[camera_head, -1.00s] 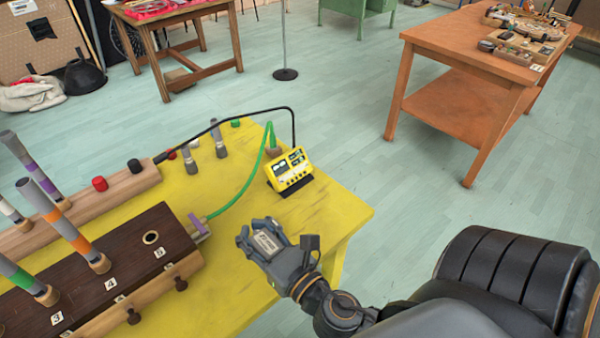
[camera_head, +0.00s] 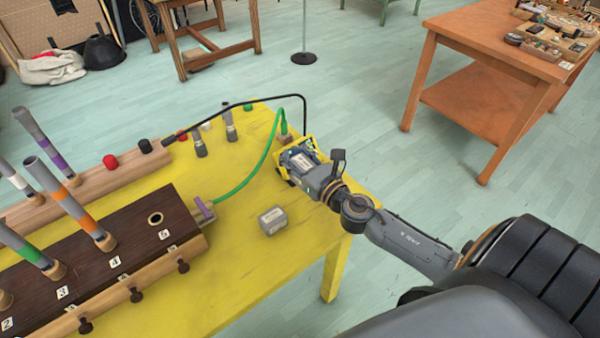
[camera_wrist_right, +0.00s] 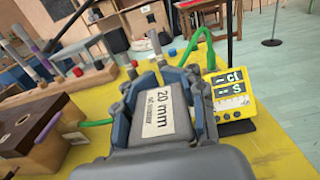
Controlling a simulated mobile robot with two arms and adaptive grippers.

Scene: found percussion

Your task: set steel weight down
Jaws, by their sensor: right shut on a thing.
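A small grey metal weight (camera_head: 272,221) with a pale label lies on the yellow table (camera_head: 215,290), apart from my right gripper. My right gripper (camera_head: 294,150) is beyond it, in front of the yellow display device (camera_head: 311,144) and partly hiding it. In the right wrist view, the gripper (camera_wrist_right: 163,73) has its fingers on both sides of a grey piece marked "20 mm" (camera_wrist_right: 168,110). The device stands close to the right of the fingers (camera_wrist_right: 232,95). My left gripper is not in view.
A dark wooden block (camera_head: 110,235) with numbered holes and upright tubes stands left on the table. A green tube (camera_head: 252,175) and a black cable (camera_head: 250,103) arch behind the gripper. An orange table (camera_head: 480,60) stands apart at the back right.

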